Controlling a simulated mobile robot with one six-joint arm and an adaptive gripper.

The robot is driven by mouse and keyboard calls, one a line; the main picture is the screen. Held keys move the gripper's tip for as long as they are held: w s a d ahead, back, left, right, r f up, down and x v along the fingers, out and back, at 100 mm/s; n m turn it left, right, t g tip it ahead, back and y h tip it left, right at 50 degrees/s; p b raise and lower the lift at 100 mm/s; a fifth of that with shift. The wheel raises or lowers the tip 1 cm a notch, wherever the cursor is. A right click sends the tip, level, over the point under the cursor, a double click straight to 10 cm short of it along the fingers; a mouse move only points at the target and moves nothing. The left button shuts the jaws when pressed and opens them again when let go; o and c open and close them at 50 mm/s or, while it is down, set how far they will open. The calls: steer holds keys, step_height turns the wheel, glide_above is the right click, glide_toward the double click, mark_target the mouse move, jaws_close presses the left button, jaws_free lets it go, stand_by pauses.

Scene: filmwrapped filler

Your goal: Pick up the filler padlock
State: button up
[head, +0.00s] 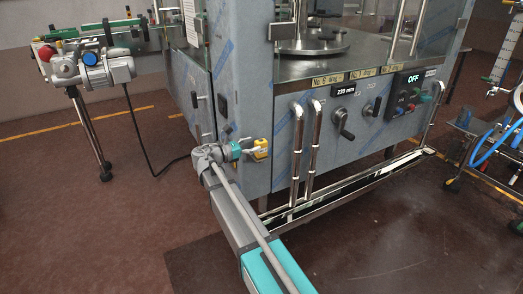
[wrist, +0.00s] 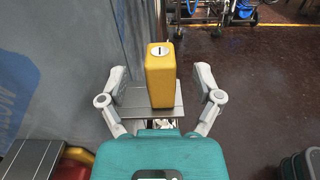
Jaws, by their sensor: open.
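The padlock (wrist: 160,82) is a yellow block with a round silver keyhole face on its end. In the wrist view it stands between the two fingers of my gripper (wrist: 160,92), with a visible gap on each side. The fingers are spread open and grip nothing. In the head view my gripper (head: 248,150) is beside the grey machine's front left corner, with a small yellow part, apparently the padlock (head: 262,154), at its fingertips. Whether a shackle joins the padlock to anything is unclear.
The grey machine (head: 230,85) rises close beside my gripper. Its bent metal handles (head: 298,150) and a black crank (head: 342,122) stick out to the right. A red and yellow part (wrist: 75,160) shows low at left in the wrist view.

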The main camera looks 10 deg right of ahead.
mark_target(263, 143)
steer(key=shift+x, duration=1.8)
jaws_close()
